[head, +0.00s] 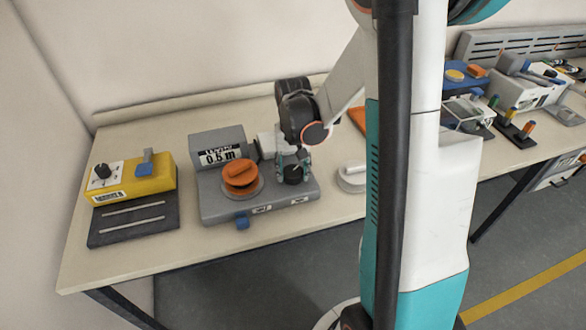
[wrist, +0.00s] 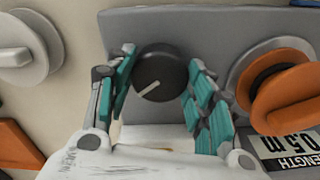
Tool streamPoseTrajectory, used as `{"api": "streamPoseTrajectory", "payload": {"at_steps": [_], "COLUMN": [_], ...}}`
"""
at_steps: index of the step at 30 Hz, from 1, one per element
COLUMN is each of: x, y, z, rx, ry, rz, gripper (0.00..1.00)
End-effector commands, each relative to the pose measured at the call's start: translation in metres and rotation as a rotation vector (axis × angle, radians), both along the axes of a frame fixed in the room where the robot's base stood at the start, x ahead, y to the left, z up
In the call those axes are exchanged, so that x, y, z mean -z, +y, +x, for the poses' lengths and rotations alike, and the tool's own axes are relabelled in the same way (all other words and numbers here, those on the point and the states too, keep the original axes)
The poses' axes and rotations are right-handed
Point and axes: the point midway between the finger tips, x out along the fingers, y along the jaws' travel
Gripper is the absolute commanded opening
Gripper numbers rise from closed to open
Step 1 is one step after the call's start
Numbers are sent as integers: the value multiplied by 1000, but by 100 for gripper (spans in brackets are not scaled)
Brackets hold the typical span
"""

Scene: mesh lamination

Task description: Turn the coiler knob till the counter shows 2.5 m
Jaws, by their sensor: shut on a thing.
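The coiler (head: 213,208) is a grey machine on the bench in the head view. Its counter (head: 220,156) reads 0.5 m, and the same display (wrist: 291,146) shows tilted in the wrist view. The dark round knob (wrist: 158,66) has a pale pointer line aimed down-left in the wrist view; in the head view the knob (head: 294,177) sits at the coiler's right side. My gripper (wrist: 161,77) is shut on the knob, with one teal-padded finger on each side. An orange spool (head: 240,173) stands left of the knob in the head view.
A yellow device (head: 134,180) with a dark base stands left of the coiler. A pale round-ended part (head: 351,180) and an orange piece (head: 357,119) lie to its right. More equipment (head: 520,90) fills the bench's far right. A blue part (head: 242,222) sticks out at the coiler's front.

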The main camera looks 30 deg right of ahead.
Motion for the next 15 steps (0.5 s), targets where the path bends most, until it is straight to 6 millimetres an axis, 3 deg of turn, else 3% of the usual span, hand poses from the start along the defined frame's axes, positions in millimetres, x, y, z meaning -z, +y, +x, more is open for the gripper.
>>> {"api": "streamPoseTrajectory", "payload": {"at_steps": [15], "x": [0], "y": [0], "z": [0], "rx": [462], "ry": [0], "rz": [0], "gripper": [25]}}
